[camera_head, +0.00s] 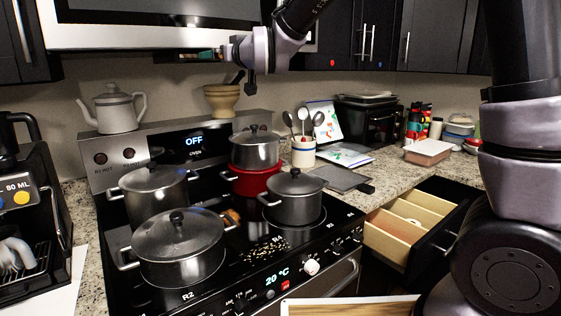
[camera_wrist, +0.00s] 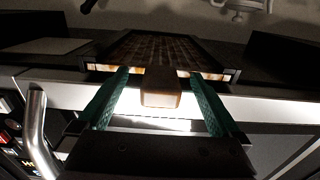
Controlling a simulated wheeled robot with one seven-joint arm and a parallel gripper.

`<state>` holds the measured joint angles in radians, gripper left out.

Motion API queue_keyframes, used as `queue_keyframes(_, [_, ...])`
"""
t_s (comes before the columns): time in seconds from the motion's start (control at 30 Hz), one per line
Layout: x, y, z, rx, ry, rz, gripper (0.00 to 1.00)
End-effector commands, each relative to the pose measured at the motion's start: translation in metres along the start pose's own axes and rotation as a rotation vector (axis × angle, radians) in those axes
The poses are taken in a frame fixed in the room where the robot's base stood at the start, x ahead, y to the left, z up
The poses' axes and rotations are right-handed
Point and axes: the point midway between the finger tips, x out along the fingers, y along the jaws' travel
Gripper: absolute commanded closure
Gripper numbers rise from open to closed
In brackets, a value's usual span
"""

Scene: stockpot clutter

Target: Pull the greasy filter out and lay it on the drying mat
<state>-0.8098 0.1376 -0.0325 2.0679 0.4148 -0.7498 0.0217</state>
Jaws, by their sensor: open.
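The greasy filter (camera_wrist: 150,47) shows in the wrist view as a dark-framed, brownish mesh panel with stained front edges, set in the underside of the range hood. Its pale tan tab (camera_wrist: 162,88) sticks out toward me. My gripper (camera_wrist: 160,74) is open, its two green fingers on either side of the tab with a gap on each side. In the head view my gripper (camera_head: 205,55) is just under the hood's lower edge, and the filter is mostly hidden there. A flat dark grey piece (camera_head: 340,178) on the counter right of the stove may be the drying mat; I cannot be sure.
The hood (camera_head: 150,37) is directly above. Below, several pots, including a large lidded one (camera_head: 178,245), crowd the stove. An open drawer (camera_head: 412,225) juts out at right.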

Motion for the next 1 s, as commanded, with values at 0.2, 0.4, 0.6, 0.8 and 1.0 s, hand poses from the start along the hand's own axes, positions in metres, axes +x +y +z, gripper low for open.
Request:
queue_keyframes(0.2, [0.0,0.0,0.0,0.0,0.0,-0.001,0.57])
queue_keyframes(0.4, [0.0,0.0,0.0,0.0,0.0,-0.001,1.0])
queue_keyframes(0.6, [-0.003,0.0,-0.001,0.0,0.002,-0.001,1.0])
queue_keyframes(0.8, [-0.011,0.0,-0.001,0.0,0.002,0.0,1.0])
queue_keyframes(1.0, [-0.019,0.0,-0.001,0.0,0.002,-0.001,1.0])
